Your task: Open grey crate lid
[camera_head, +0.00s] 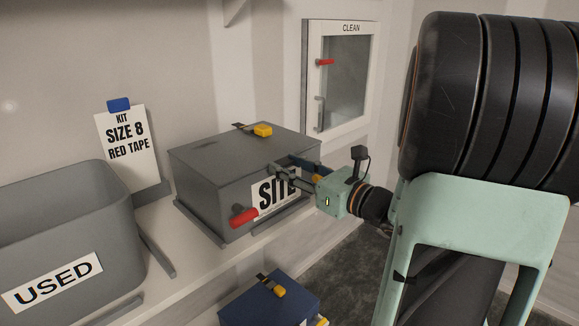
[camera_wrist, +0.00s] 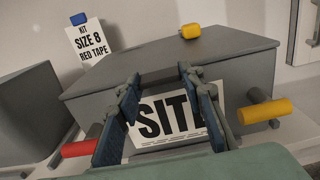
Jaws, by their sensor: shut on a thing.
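The grey crate (camera_head: 205,190) sits on the shelf with a "SITE" label on its front. Its flat grey lid (camera_head: 215,148) lies closed on top. My gripper (camera_head: 282,167) is at the crate's front, just below the lid's front edge. In the wrist view, the two blue-padded fingers of my gripper (camera_wrist: 159,73) stand on either side of a short grey handle bar (camera_wrist: 160,79), shut on it. The fingers partly hide the "SITE" label (camera_wrist: 165,118). The wrist view also shows the lid (camera_wrist: 130,62) lying flat.
A red grip (camera_head: 244,217) and a yellow grip (camera_wrist: 264,111) stick out at the crate's front. A yellow-tipped piece (camera_head: 262,130) lies on the lid. A "USED" bin (camera_head: 100,225) and kit card (camera_head: 127,150) stand left; a "CLEAN" cabinet (camera_head: 312,90) hangs behind. A blue box (camera_head: 250,305) is below.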

